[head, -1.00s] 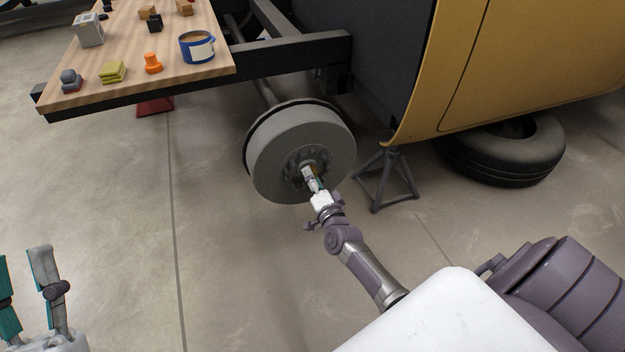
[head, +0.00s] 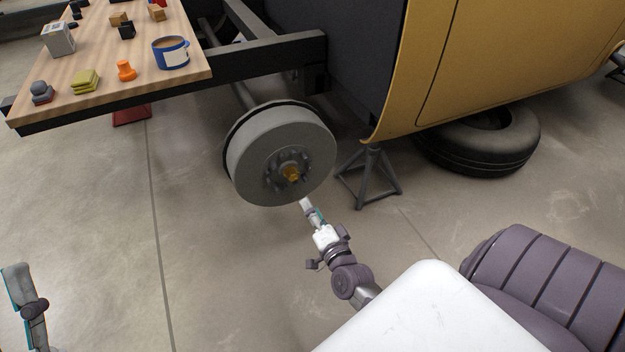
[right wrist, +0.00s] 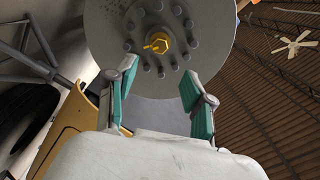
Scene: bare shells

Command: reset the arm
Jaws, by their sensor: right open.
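My right gripper (head: 308,208) is below and slightly right of the grey brake drum (head: 262,160) in the head view. In the right wrist view its two teal-padded fingers (right wrist: 155,95) are apart with nothing between them. The drum (right wrist: 205,45) fills the top of that view, with a brass-coloured hub nut (right wrist: 157,43) at its centre. The hub nut (head: 291,173) also shows in the head view, clear of the gripper. My left gripper (head: 25,300) is partly in view at the lower left edge; only one finger shows.
A wooden bench top (head: 110,75) with a blue mug (head: 171,54), an orange piece (head: 126,70) and several small objects is at upper left. A jack stand (head: 370,180) and a tyre (head: 480,145) are near the yellow body panel (head: 490,60). The floor at left is open.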

